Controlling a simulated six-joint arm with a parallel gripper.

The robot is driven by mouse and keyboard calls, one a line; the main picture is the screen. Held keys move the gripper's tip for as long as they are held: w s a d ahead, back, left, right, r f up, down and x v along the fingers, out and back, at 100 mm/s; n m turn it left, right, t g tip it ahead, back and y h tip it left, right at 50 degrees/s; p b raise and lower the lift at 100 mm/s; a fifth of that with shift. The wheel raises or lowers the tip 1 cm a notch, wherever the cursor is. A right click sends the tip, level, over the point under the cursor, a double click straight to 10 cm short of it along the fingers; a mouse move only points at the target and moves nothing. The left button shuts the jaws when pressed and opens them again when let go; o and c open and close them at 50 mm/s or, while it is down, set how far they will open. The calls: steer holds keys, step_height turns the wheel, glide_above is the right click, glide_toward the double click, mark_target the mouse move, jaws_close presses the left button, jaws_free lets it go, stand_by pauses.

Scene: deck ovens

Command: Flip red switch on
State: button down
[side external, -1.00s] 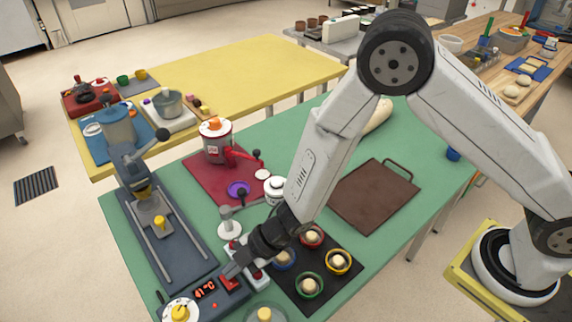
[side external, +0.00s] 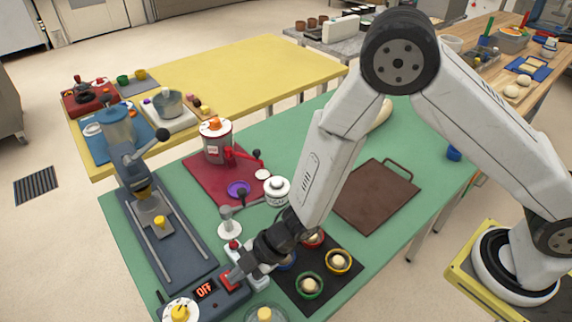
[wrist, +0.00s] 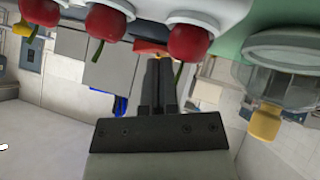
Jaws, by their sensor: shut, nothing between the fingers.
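The red switch (side external: 227,279) sits on a dark control box (side external: 222,299) at the near-left end of the green table. The box's display (side external: 205,289) reads OFF. A yellow-topped white dial (side external: 180,312) is beside it. My gripper (side external: 236,275) is shut and empty, low over the table, with its tips right at the switch; I cannot tell whether they touch it. In the wrist view my closed fingers (wrist: 158,75) point at a red part (wrist: 150,47), likely the switch, partly hidden by the fingertips.
A glass vessel with a yellow knob (wrist: 264,122) is at right in the wrist view. A black mat with coloured rings (side external: 330,280) lies under my wrist. A brown board (side external: 375,195) lies farther right.

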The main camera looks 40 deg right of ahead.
steer(key=shift+r, duration=0.2)
steer(key=shift+s+r, duration=0.35)
steer(key=shift+r, duration=0.45)
steer(key=shift+s+d+r, duration=0.15)
steer(key=shift+s+r, duration=0.1)
steer(key=shift+r, duration=0.35)
steer(key=shift+s+d+r, duration=0.1)
steer(key=shift+s+r, duration=0.1)
steer(key=shift+r, duration=0.35)
steer(key=v, duration=0.9)
steer(key=shift+d, duration=0.1)
steer(key=shift+w+r, duration=0.25)
steer(key=shift+w, duration=0.35)
